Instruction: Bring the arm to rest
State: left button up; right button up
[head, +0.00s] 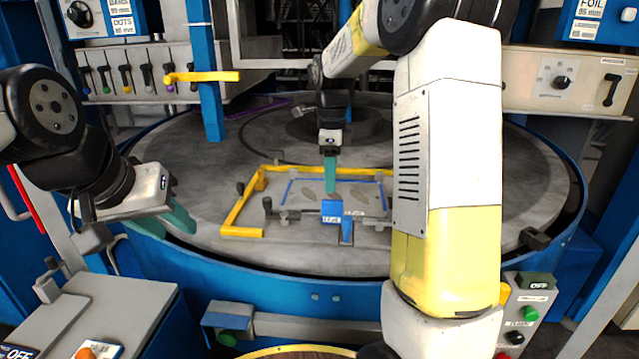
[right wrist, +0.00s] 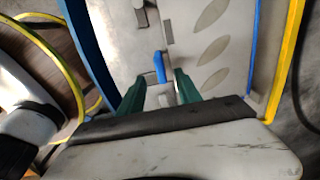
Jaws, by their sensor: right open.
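My right gripper (head: 330,190) reaches down over the turntable (head: 330,250), above a flat plate with a yellow and blue edge. Its green fingers also show in the right wrist view (right wrist: 160,92). They are open, with a gap between them. A small blue tab (right wrist: 159,67) shows beyond that gap; I cannot tell whether the fingers touch anything. My left gripper (head: 176,215) hangs at the left rim of the turntable, apart from the plate. Its green fingers overlap in view, so its opening is unclear.
A yellow frame (head: 242,232) and a blue labelled block (head: 333,211) sit at the plate. A blue post with a yellow handle (head: 205,76) stands at the back left. A control box (head: 527,315) is at the front right. My right arm hides part of the turntable.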

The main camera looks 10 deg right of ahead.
jog(key=s+a+r+n+t+y, duration=0.1)
jog(key=s+r+n+t, duration=0.2)
jog(key=s+n, duration=0.8)
jog(key=s+r+n+t+y, duration=0.1)
jog(key=s+r+n+t, duration=0.2)
jog(key=s+n, duration=0.7)
jog(key=s, duration=0.3)
jog(key=shift+s+a+r+n, duration=0.2)
jog(key=shift+a+r+n, duration=0.1)
jog(key=shift+a+n, duration=0.1)
